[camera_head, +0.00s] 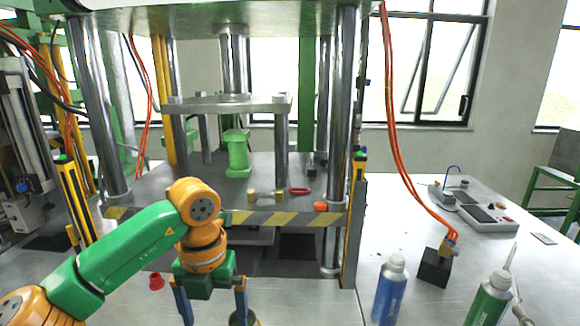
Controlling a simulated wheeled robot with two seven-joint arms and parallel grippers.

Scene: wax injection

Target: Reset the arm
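My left arm, green and orange, comes in from the left and bends down in front of the press. My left gripper (212,303) points down over the near table. Its two blue fingers are wide apart, with nothing seen between them. The right finger's lower end is close to a dark round thing (240,319) at the bottom edge, mostly cut off; I cannot tell if they touch. My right gripper does not show.
The press (228,104) with steel columns stands behind, edged by a striped bar (275,218). A red part (156,281) lies left of my gripper. Blue (389,291) and green (488,301) bottles, a black block (434,267) and a control box (480,213) are right.

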